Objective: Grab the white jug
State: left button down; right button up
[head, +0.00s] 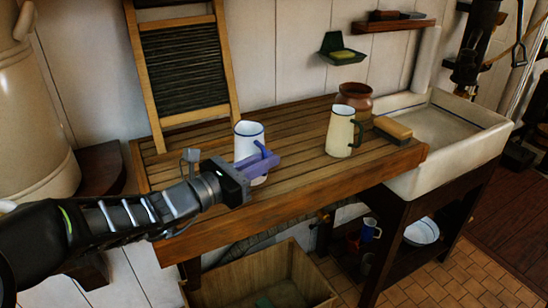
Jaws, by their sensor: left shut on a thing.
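A white jug (248,141) with a blue rim stands upright on the slatted wooden draining board (300,163), near its front edge. My left gripper (262,165) reaches in from the left, and its purple fingers are shut on the jug's lower part. The fingers hide part of the jug's front and base, so I cannot tell whether it touches the board. A cream jug (340,132) with a dark green rim and handle stands to the right, apart from the gripper. My right gripper is not in view.
A brown pot (354,98) and a scrubbing brush (392,129) stand near the cream jug, beside the white sink (450,135). A washboard (184,68) leans against the wall behind. A wooden crate (262,278) sits on the floor below. The board between the two jugs is clear.

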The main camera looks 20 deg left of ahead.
pick_arm(q)
jog(key=shift+s+a+r, duration=0.1)
jog(key=shift+s+a, duration=0.2)
jog(key=shift+s, duration=0.3)
